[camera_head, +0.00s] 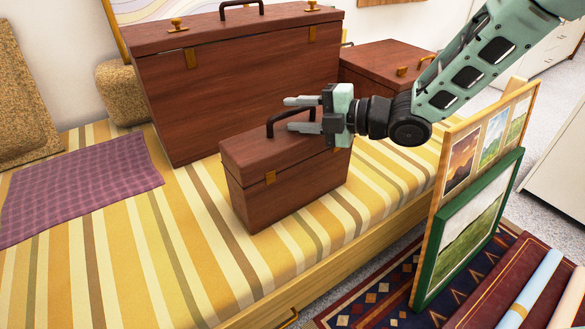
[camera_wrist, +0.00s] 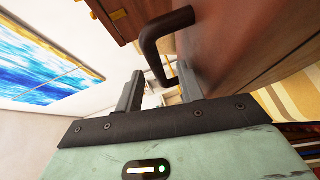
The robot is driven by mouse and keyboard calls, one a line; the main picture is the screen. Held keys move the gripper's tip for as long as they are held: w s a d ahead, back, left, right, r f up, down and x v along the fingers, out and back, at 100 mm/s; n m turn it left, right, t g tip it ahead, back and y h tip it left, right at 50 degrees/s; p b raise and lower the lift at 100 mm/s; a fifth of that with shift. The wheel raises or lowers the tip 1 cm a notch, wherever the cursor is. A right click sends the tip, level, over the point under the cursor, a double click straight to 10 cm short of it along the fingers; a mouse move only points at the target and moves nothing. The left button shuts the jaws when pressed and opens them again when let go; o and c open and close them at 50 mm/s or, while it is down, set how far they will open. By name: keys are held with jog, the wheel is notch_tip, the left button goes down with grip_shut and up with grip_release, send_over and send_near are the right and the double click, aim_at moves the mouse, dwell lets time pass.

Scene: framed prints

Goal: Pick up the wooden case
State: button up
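Several reddish-brown wooden cases are in view; the smallest wooden case (camera_head: 290,190) stands upright on the striped bed, nearest my gripper. It has brass clasps and a dark arched handle (camera_head: 270,125) on top. My gripper (camera_head: 289,114) is open at that handle, reaching in from the right with its fingers pointing left. In the wrist view, the dark handle (camera_wrist: 165,25) shows by the gap between the two finger tips (camera_wrist: 160,70), and the case side (camera_wrist: 235,45) fills the right. I cannot tell whether a finger touches the handle. Part of the case top is hidden behind my gripper.
A large wooden case (camera_head: 240,75) stands close behind, and another case (camera_head: 385,65) lies behind my arm. A purple cloth (camera_head: 85,185) lies on the striped bed (camera_head: 170,270). Framed prints (camera_head: 430,250) lean at the bed's right edge. Rolled items (camera_head: 525,290) lie on the rug.

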grip_shut()
jog(key=shift+r, duration=0.1)
dwell(1.2)
jog(key=shift+r, duration=0.15)
